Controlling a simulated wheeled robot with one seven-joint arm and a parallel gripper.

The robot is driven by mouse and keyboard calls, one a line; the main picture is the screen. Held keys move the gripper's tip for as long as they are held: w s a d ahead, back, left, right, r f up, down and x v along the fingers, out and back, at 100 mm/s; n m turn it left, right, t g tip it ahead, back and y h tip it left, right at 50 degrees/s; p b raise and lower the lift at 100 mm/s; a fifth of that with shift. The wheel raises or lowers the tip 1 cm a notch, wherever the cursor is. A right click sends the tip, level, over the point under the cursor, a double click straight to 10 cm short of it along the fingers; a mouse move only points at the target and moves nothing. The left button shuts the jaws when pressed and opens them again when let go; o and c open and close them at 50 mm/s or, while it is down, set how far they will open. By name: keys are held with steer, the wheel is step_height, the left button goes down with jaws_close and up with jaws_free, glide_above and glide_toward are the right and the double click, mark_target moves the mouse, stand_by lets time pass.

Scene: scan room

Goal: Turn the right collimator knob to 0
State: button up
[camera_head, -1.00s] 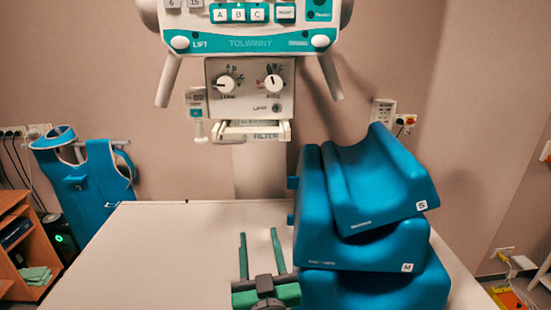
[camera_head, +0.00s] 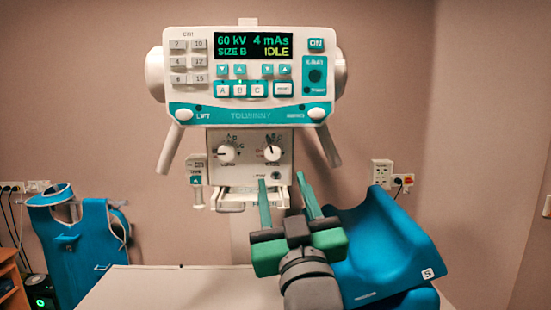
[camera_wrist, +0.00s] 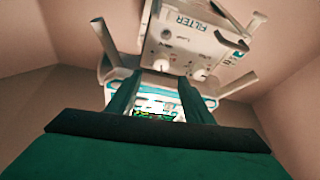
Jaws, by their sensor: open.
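The right collimator knob (camera_head: 272,153) is a round white dial on the collimator panel under the console. Its dark pointer mark seems to point roughly upward; the scale is too small to read. The left knob (camera_head: 227,153) sits beside it. My gripper (camera_head: 282,178) is open and empty, its two green fingers pointing up toward the panel. In the head view the fingertips appear just below the right knob, with no visible contact. The wrist view shows the panel upside down, with both knobs beyond my fingers (camera_wrist: 152,86).
The console screen (camera_head: 253,46) reads 60 kV, 4 mAs, SIZE B, IDLE. The filter tray (camera_head: 236,199) lies below the knobs, partly hidden by my fingers. Blue foam supports (camera_head: 385,245) stand close right of my gripper. The table (camera_head: 160,285) is bare on the left.

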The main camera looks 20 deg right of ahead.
mark_target(273, 154)
steer(key=x, duration=1)
steer(key=shift+a+r, duration=0.1)
steer(key=shift+w, duration=0.1)
steer(key=c, duration=1)
